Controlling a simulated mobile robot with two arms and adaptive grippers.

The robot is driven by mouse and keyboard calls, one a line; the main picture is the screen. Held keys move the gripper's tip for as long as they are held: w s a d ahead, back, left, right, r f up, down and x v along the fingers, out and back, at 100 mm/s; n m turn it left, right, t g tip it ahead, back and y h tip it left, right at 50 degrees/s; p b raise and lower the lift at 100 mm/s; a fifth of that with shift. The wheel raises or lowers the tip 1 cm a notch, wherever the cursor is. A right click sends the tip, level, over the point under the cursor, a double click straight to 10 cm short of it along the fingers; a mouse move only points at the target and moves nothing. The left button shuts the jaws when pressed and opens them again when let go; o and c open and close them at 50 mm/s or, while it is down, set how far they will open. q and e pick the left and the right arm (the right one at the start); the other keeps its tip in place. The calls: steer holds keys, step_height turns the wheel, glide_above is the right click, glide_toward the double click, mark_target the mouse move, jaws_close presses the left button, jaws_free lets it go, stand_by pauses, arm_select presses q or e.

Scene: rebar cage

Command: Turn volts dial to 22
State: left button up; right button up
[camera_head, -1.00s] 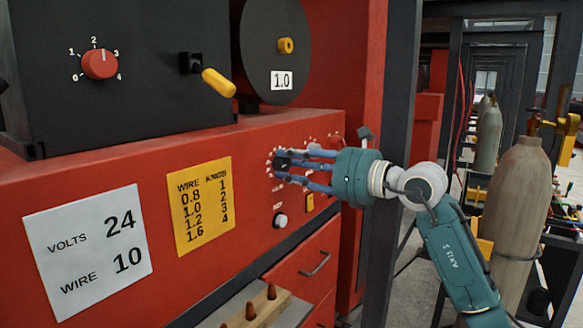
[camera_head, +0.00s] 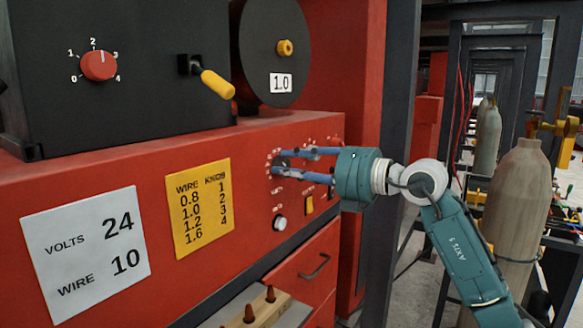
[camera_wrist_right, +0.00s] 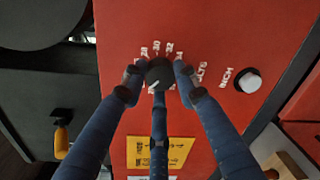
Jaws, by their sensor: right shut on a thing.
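The volts dial (camera_wrist_right: 159,72) is a small dark round knob with a white pointer line on the red panel, with numbers around it and a VOLTS label beside it. In the head view the dial (camera_head: 282,162) is partly hidden by blue fingers. My right gripper (camera_wrist_right: 158,76) has its three blue fingers closed around the dial. In the head view the right gripper (camera_head: 279,162) reaches it from the right. The exact number under the pointer is hard to read. My left gripper is not in view.
A white card (camera_head: 88,252) reads VOLTS 24, WIRE 10. A yellow wire-knob chart (camera_head: 200,207) is beside it. A round white INCH button (camera_head: 280,223) and a yellow switch (camera_head: 309,205) sit below the dial. A red knob (camera_head: 99,66) and yellow-handled crank (camera_head: 216,83) are above.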

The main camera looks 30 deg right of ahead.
steer(key=shift+a+f+m, duration=0.1)
steer(key=shift+f+m, duration=0.2)
steer(key=o, duration=1.2)
steer(key=shift+c, duration=0.2)
steer(key=shift+r, duration=0.1)
steer(key=v, duration=1.2)
